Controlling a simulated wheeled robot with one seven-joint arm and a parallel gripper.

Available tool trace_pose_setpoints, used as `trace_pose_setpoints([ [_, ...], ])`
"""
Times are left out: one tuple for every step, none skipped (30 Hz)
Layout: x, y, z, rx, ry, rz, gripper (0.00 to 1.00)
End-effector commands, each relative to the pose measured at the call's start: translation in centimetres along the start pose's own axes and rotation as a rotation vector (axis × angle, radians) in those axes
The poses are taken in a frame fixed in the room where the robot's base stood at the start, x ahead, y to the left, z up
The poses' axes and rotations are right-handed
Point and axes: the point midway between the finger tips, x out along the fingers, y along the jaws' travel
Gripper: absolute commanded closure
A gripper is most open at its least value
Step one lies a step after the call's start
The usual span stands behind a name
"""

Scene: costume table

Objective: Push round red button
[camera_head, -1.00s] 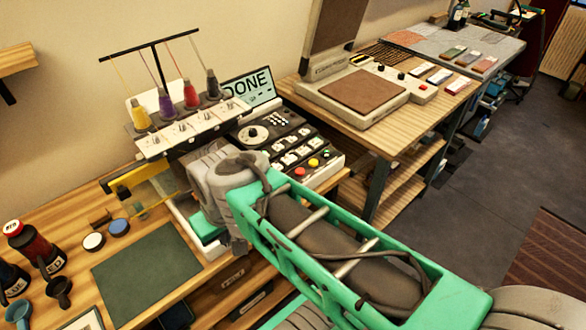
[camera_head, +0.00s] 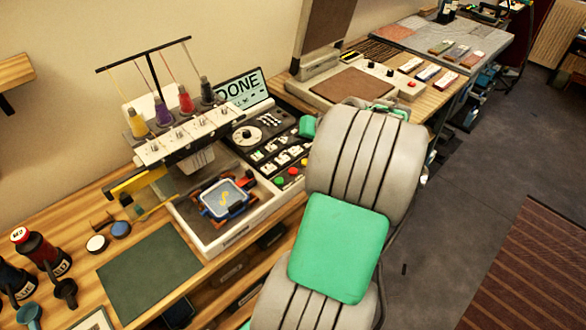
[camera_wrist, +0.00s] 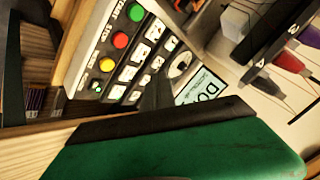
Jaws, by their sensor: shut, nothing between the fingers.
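The round red button (camera_head: 292,171) sits on the front edge of the sewing machine's control panel (camera_head: 262,150), between a green button (camera_head: 279,181) and a yellow one (camera_head: 304,162). In the wrist view the red button (camera_wrist: 121,40) is clear and uncovered, left of the white keys. My gripper (camera_wrist: 157,95) is shut and empty. Its dark tip shows over the panel near the keys and display, apart from the red button. In the head view my arm hides most of the gripper; a green part of it shows at the panel's right end.
The display (camera_head: 240,88) reads DONE. Thread cones (camera_head: 185,99) stand behind the panel on the left. An embroidery hoop (camera_head: 222,198) lies in a white tray left of the buttons. A second bench (camera_head: 440,100) with a press stands to the right.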

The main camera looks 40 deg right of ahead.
Motion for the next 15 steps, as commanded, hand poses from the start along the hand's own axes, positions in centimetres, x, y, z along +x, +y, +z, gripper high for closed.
trace_pose_setpoints([
  [0.0,0.0,0.0,-0.001,-0.001,0.000,1.00],
  [0.0,0.0,0.0,-0.001,-0.001,0.001,1.00],
  [0.0,0.0,0.0,-0.001,-0.001,0.001,1.00],
  [0.0,0.0,0.0,-0.001,-0.001,0.001,1.00],
  [0.1,0.0,0.1,-0.001,-0.001,0.001,1.00],
  [0.1,0.1,0.1,-0.001,-0.001,0.001,1.00],
  [0.2,0.1,0.2,-0.001,-0.002,0.001,1.00],
  [0.3,0.2,0.3,-0.001,-0.002,0.001,1.00],
  [0.5,0.3,0.4,-0.001,-0.002,0.001,1.00],
  [0.7,0.5,0.6,-0.001,-0.002,0.002,1.00],
  [0.9,0.6,0.7,-0.001,-0.002,0.002,1.00],
  [1.3,0.9,1.0,-0.001,-0.003,0.002,1.00],
  [1.5,1.1,1.2,-0.001,-0.003,0.002,1.00],
  [1.8,1.3,1.4,-0.001,-0.003,0.002,1.00],
  [2.2,1.6,1.7,-0.001,-0.003,0.002,1.00],
])
